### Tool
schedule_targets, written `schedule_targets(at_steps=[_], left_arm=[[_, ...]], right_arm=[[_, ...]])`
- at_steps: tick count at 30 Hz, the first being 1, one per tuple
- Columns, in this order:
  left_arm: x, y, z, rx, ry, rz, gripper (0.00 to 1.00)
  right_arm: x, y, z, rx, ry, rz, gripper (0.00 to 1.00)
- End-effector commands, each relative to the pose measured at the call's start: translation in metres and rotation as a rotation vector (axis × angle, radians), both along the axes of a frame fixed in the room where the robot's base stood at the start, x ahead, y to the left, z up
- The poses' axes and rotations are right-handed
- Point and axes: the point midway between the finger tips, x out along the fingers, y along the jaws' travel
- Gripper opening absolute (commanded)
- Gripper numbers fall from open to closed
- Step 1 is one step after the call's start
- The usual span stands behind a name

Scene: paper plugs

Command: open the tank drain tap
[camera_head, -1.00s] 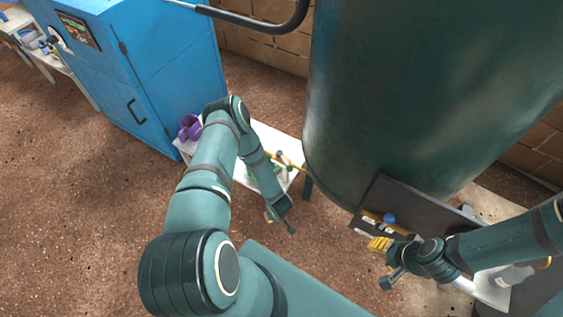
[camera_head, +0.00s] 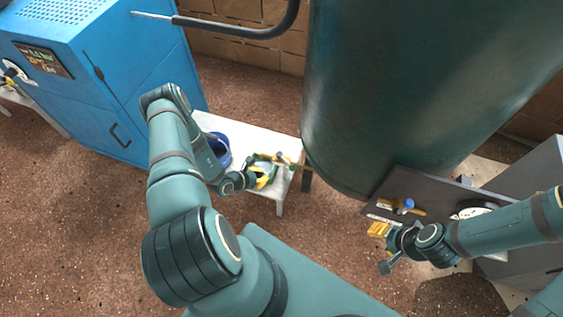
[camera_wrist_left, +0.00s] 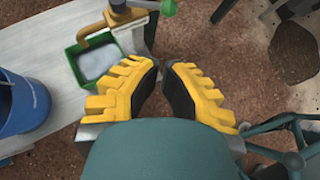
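The tank (camera_head: 400,90) is the large dark green cylinder. Low on its left, above a white bench, is a brass-coloured tap (camera_head: 292,163) with green round ends. In the left wrist view the tap (camera_wrist_left: 95,40) shows at the top, its curved spout over a green tray (camera_wrist_left: 70,58) with pale contents. My left gripper (camera_head: 262,178) is near the tap on the bench's front side. In the left wrist view its yellow fingers (camera_wrist_left: 161,68) stand slightly apart with only floor between them. My right gripper (camera_head: 376,230) hangs by a dark panel; its finger gap is unclear.
A blue bucket (camera_head: 220,148) stands on the white bench (camera_head: 240,128), left of the tray. A blue cabinet (camera_head: 110,85) is behind left. The dark panel (camera_head: 425,188) at right bears a blue knob (camera_head: 408,205). Open floor lies in front of the bench.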

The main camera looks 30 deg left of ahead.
Motion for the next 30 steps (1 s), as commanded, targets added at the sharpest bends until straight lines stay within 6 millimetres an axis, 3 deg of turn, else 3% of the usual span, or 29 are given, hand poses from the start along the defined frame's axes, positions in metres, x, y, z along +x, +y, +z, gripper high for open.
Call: schedule_targets(at_steps=[3,8,21,30], left_arm=[[0.003,0.01,0.0,0.006,-0.019,0.048,0.0],[0.016,0.005,-0.011,0.005,-0.02,0.048,0.0],[0.079,-0.014,-0.064,0.006,-0.02,0.046,0.0],[0.111,-0.024,-0.067,0.007,-0.019,0.046,0.0]], right_arm=[[0.0,0.0,0.0,0.0,0.0,-0.001,0.47],[-0.001,0.0,-0.005,0.0,0.003,0.001,0.47],[-0.007,0.001,-0.027,0.003,0.015,0.011,0.47],[-0.005,0.001,-0.033,0.003,0.011,0.011,0.47]])
